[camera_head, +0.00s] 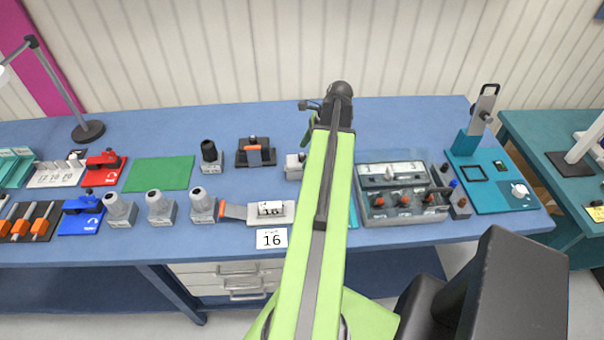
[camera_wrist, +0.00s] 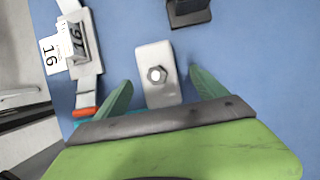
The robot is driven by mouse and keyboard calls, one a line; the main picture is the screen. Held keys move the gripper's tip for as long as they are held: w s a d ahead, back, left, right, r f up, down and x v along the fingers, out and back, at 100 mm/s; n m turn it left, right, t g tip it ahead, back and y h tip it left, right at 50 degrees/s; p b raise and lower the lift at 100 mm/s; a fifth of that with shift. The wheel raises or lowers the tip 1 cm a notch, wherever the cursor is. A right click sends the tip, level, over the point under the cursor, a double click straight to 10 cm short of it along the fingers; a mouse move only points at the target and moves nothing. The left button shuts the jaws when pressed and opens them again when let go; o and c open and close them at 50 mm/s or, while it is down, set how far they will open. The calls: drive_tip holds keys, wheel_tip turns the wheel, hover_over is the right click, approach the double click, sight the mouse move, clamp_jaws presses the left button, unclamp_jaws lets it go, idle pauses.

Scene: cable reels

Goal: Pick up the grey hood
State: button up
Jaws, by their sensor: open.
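A light grey block with a hex nut on top (camera_wrist: 155,57), which looks like the grey hood, lies on the blue bench in the wrist view. In the head view it shows as a small grey piece (camera_head: 293,166) just left of my arm, partly hidden. My gripper (camera_wrist: 160,76) is open, with its two green fingers on either side of the block's near end. I cannot tell how far above the bench the fingertips are, or whether they touch the block. In the head view my arm hides most of the gripper (camera_head: 308,132).
A grey fixture (camera_head: 283,212) with a "16" card (camera_head: 271,239) lies towards the bench's front edge. A black stand with an orange bar (camera_head: 256,152) is left of the block. A clear-covered box (camera_head: 403,205) stands right of my arm. A green mat (camera_head: 158,174) is bare.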

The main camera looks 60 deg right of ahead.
sight(299, 166)
drive_tip(key=shift+b+x, duration=0.35)
drive_tip(key=shift+x, duration=0.75)
drive_tip(key=b+x, duration=0.5)
drive_tip(key=shift+s+a+f, duration=0.1)
drive_tip(key=shift+a+f, duration=0.05)
drive_tip(key=shift+f, duration=0.05)
drive_tip(key=shift+r, duration=0.2)
drive_tip(key=c, duration=1.7)
wheel_tip(299, 166, up, 5)
drive_tip(key=p, duration=0.6)
drive_tip(key=shift+r, duration=0.2)
drive_tip(key=s+r+p, duration=0.2)
drive_tip(key=s, duration=0.2)
drive_tip(key=s+d+r+p, duration=0.1)
drive_tip(key=s, duration=0.2)
drive_tip(key=s+r+p, duration=0.2)
drive_tip(key=s, duration=0.2)
drive_tip(key=shift+s+d+r+p, duration=0.15)
drive_tip(key=shift+s+r+p, duration=0.15)
drive_tip(key=shift+r, duration=0.05)
